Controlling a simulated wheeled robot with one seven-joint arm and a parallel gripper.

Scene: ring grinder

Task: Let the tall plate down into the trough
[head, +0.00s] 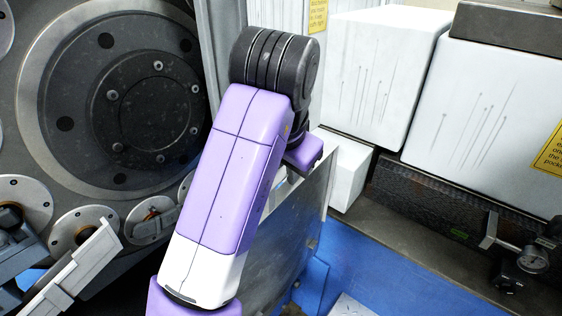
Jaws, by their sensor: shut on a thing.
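The tall plate (285,240) is a grey metal sheet standing nearly upright, just right of my purple and white arm in the head view. Its upper right corner and pale right edge show, while my arm covers its left part. My gripper (305,155) is at the plate's top edge, mostly hidden behind my arm's black joint, and is shut on the plate. Its fingertips are not visible. A blue surface (390,265) lies below and to the right of the plate. The trough cannot be clearly made out, and the plate's lower edge is hidden.
A large round grey machine face (155,110) with bolts fills the left. White blocks (375,75) stand close behind and right of the plate. A pale slanted bracket (75,265) is at lower left.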

